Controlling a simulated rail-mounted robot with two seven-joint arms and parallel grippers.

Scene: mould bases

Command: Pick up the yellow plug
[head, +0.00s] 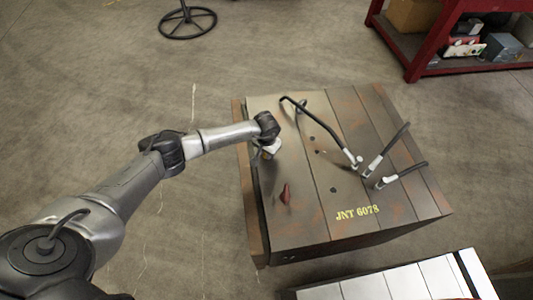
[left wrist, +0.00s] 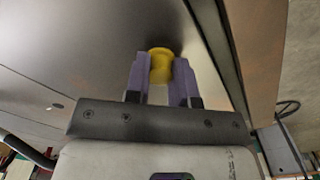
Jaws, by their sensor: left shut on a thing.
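The yellow plug (left wrist: 160,66) shows in the left wrist view, a short round piece with a wider rim at its far end. It sits between the two purple fingers of my left gripper (left wrist: 160,80), which is shut on it. Behind it is the grey metal face of the mould base; I cannot tell whether the plug touches it. In the head view my left gripper (head: 269,151) is at the left edge of the mould base (head: 325,215), and the plug is hidden there. My right gripper is not in view.
Black hoses with pale ends (head: 355,163) arch over the mould base top. A dark red piece (head: 286,194) sticks up near its left side. A second, paler block (head: 405,282) stands at the bottom. A red shelf (head: 412,62) stands at the back right. The floor on the left is mostly clear.

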